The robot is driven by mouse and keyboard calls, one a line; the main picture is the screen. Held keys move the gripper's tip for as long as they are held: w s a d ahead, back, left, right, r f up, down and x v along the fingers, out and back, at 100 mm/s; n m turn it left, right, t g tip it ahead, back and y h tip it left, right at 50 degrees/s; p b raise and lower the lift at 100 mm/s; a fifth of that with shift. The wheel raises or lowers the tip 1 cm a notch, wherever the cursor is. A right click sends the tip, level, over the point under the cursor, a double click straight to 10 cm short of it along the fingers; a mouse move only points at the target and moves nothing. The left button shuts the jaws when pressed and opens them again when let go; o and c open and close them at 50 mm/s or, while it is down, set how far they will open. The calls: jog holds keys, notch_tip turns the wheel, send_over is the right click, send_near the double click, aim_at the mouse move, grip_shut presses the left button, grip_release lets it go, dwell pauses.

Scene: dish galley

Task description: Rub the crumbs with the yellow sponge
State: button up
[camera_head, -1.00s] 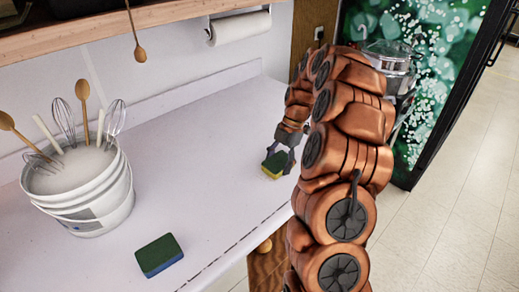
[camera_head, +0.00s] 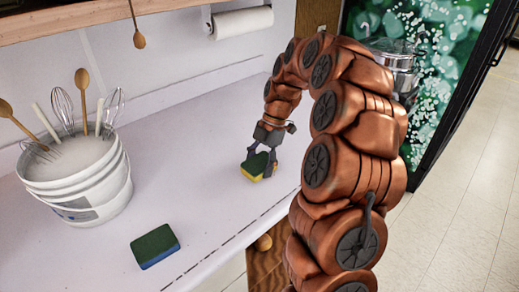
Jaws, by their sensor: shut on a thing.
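The yellow sponge (camera_head: 257,176), with a dark green top, is on or just above the white counter near its right part. My gripper (camera_head: 258,160) comes down from above and is shut on it, one finger on each side. I cannot tell whether the sponge touches the counter. A second sponge, blue with a green top (camera_head: 155,246), lies on the counter near the front edge, apart from my gripper. I cannot make out any crumbs on the counter.
A white bucket (camera_head: 80,190) with whisks and wooden spoons stands at the left. A paper towel roll (camera_head: 242,22) hangs on the back wall. A wooden spoon (camera_head: 139,38) hangs below the shelf. The counter (camera_head: 190,150) between bucket and gripper is clear.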

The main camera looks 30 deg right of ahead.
jog(key=shift+s+r, duration=0.1)
jog(key=shift+r, duration=3.1)
